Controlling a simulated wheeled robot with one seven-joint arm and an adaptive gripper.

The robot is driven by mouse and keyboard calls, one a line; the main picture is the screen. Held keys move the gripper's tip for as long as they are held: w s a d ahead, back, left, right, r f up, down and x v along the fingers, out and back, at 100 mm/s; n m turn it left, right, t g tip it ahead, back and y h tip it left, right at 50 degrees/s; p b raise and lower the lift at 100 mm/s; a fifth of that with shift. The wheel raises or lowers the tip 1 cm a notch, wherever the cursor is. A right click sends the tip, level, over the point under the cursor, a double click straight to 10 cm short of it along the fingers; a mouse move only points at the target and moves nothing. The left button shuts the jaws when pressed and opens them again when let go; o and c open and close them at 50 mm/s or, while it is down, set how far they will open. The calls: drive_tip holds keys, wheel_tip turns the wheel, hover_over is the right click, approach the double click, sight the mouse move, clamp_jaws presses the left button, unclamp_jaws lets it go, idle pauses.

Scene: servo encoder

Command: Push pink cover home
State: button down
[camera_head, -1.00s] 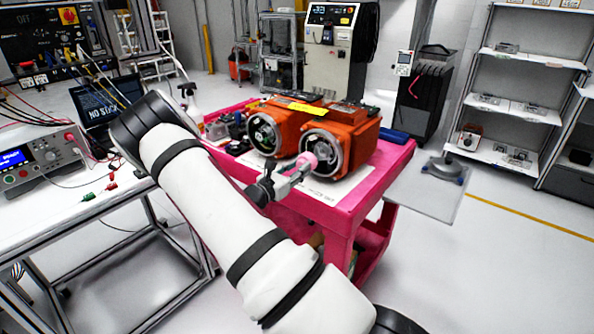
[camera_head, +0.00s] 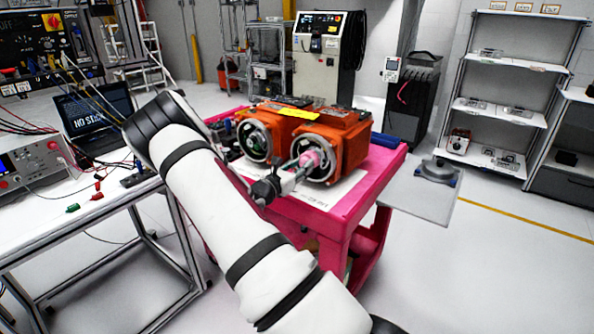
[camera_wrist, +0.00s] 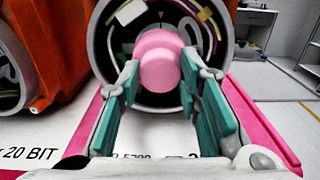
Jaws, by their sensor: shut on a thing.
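The pink cover (camera_wrist: 160,68) is a rounded cap held between the teal finger pads of my gripper (camera_wrist: 160,95). My gripper is shut on it. In the wrist view the cover is in front of the round open housing of the right orange motor (camera_head: 345,145), overlapping its lower middle. I cannot tell whether the cover touches anything inside. In the head view the cover (camera_head: 311,159) shows small and pink at the housing's face, with my gripper (camera_head: 296,172) just to its lower left.
A second orange motor (camera_head: 252,136) stands to the left with its round end open, wires inside. Both stand on a pink cart (camera_head: 345,215) with a white printed sheet (camera_wrist: 45,140). A yellow label (camera_head: 287,112) lies on top. A workbench is at left; open floor is at right.

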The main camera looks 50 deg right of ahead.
drive_tip(key=shift+d+r, duration=0.1)
drive_tip(key=shift+d, duration=0.65)
drive_tip(key=shift+s+r+n+y+p, duration=0.1)
drive_tip(key=shift+n+y+p, duration=0.3)
drive_tip(key=shift+p, duration=0.55)
drive_tip(key=shift+a+f, duration=0.1)
drive_tip(key=shift+f, duration=0.15)
drive_tip(key=shift+a, duration=0.2)
drive_tip(key=shift+d+r+p, duration=0.1)
drive_tip(key=shift+r+p, duration=0.1)
drive_tip(key=shift+p, duration=0.5)
drive_tip(key=shift+d+r, duration=0.1)
drive_tip(key=shift+d, duration=0.45)
idle(0.6)
drive_tip(key=c, duration=1.1)
unclamp_jaws()
